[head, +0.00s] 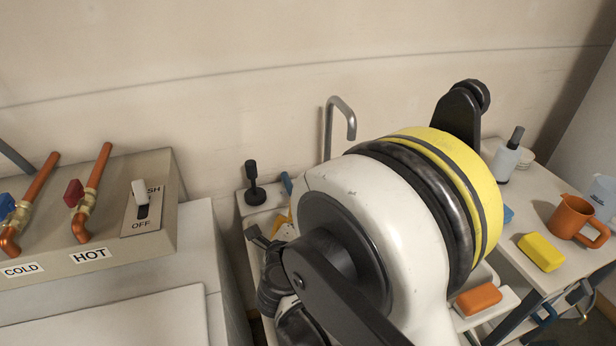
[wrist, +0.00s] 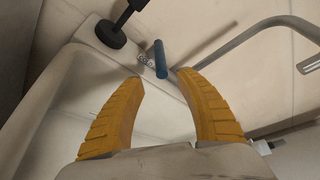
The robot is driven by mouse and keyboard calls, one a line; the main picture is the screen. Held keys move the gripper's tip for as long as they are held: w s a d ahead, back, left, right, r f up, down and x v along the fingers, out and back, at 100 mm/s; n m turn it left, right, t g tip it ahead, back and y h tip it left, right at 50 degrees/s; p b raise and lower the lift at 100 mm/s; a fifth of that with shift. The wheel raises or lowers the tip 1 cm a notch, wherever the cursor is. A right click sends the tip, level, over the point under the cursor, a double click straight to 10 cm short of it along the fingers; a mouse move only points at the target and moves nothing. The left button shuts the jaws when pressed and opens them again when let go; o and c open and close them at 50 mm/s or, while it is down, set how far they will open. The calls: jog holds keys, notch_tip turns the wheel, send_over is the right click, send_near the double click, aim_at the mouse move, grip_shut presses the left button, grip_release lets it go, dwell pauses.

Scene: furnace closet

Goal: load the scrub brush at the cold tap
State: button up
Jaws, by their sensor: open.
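A little of the blue also shows in the head view (head: 286,182), left of my arm. My gripper (wrist: 160,80) is open and empty, with its yellow fingers apart and the blue cylinder beyond the gap between the tips. In the head view my arm hides most of the gripper. The cold tap's blue handle (head: 6,205) is at the far left, above the COLD label (head: 22,270).
A black upright fitting (head: 254,188) stands left of the blue cylinder. A bent grey spout (head: 335,125) rises behind my arm. A red hot tap (head: 75,192) and OFF switch (head: 141,200) are left. Yellow block (head: 541,252), orange block (head: 478,299) and orange mug (head: 573,217) are right.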

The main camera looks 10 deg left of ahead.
jog(key=b+x, duration=0.1)
jog(key=x, duration=0.9)
jog(key=shift+w, duration=0.15)
grip_shut()
